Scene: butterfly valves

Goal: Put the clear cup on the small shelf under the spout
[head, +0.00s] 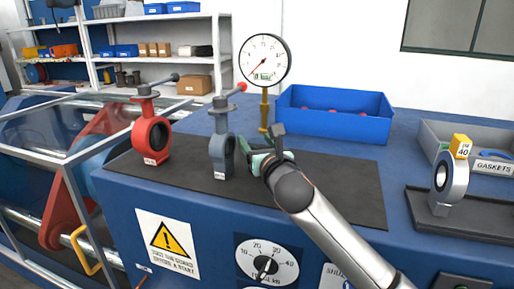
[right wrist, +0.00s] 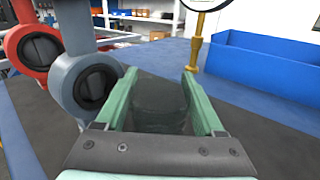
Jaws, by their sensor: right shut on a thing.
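My right gripper (head: 258,152), with green fingers, is over the dark mat, just right of the grey butterfly valve. In the right wrist view its fingers (right wrist: 159,82) are shut on a see-through, dark-looking clear cup (right wrist: 160,108). The cup is hard to make out against the mat, and in the head view the gripper and arm hide it. I cannot make out a spout or a small shelf under one in either view. My left gripper is not in view.
The grey valve (head: 222,150) stands close to my right gripper, with a red valve (head: 151,135) further left. A gauge (head: 265,60) on a brass stem and a blue bin (head: 335,122) stand behind. The mat (head: 345,185) is clear on the right, before a ring-shaped piece (head: 449,182).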

